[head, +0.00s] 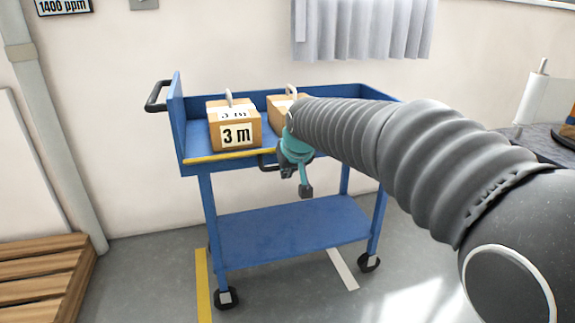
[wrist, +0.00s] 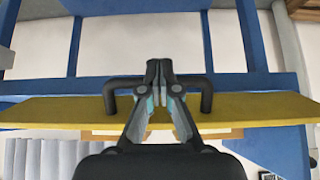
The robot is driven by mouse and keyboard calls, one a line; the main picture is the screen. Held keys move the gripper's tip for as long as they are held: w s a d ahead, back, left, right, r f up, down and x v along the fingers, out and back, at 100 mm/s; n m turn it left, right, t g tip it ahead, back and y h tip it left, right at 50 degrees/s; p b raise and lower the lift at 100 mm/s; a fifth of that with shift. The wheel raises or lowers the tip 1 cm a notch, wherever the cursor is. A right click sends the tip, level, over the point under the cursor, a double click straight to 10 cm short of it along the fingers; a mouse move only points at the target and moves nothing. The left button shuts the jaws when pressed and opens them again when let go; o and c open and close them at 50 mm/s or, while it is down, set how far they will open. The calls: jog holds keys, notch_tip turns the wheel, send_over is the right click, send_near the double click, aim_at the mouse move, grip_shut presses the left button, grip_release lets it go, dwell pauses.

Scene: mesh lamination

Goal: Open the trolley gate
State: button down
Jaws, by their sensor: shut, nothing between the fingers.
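The blue trolley (head: 290,235) stands against the wall. A yellow strip (head: 228,156) runs along the near edge of its top tray, and in the wrist view it is a yellow panel (wrist: 60,112) across the picture. A black U-shaped handle (wrist: 112,92) is on this panel; its left end also shows in the head view (head: 265,162). My gripper (head: 304,190) is at the handle, its teal body at the tray's near edge. In the wrist view my gripper's fingers (wrist: 159,68) are shut and cross the middle of the handle. Contact is unclear. My arm hides the strip's right part.
Two cardboard boxes sit in the top tray, one marked 3 m (head: 235,134) and one partly behind my arm (head: 279,104). A black push handle (head: 156,95) sticks out left. A wooden pallet (head: 40,272) lies at lower left. Floor shows in front of the trolley.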

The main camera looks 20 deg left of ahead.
jog(key=shift+f, duration=0.95)
dwell(0.6)
jog(key=s+d+r+p, duration=0.2)
jog(key=s+d+r, duration=0.45)
jog(key=s, duration=0.25)
jog(key=w+a+r+g+h+p, duration=0.1)
jog(key=w+a+r+p, duration=0.15)
jog(key=r+p, duration=0.2)
jog(key=w+a+r+p, duration=0.1)
jog(key=w+r+p, duration=0.2)
jog(key=r, duration=0.3)
jog(key=s+x, duration=0.1)
jog(key=x, duration=1.3)
jog(key=shift+d+f+g, duration=0.25)
jog(key=shift+f+g, duration=0.05)
jog(key=shift+f, duration=0.05)
